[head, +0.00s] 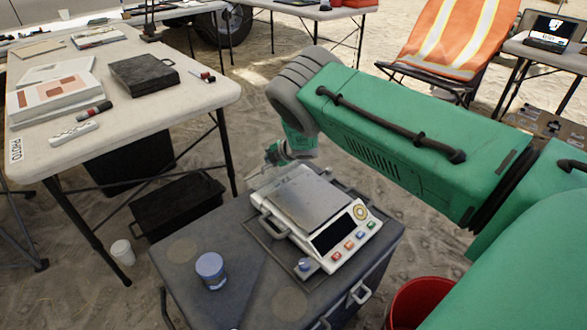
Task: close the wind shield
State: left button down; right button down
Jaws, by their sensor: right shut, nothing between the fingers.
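A white scale (337,225) with a metal weighing plate (300,200), a dark display and several coloured buttons sits on a dark grey case (220,270). A thin grey frame (262,236) runs around the scale's base, with a loop handle at its left side. I cannot clearly make out the wind shield's panels or how far they stand open. My right gripper (272,153) is shut and empty at the scale's far left corner, partly hidden by its own wrist. I cannot tell whether it touches anything. My left gripper is out of view.
A white table (150,112) with a black box (144,75) and papers is at left. A red bucket (412,300) is at lower right. An orange-draped chair (450,40) stands behind my arm.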

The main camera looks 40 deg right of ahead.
aim_at(271, 171)
jog(key=shift+f, duration=0.1)
dwell(0.5)
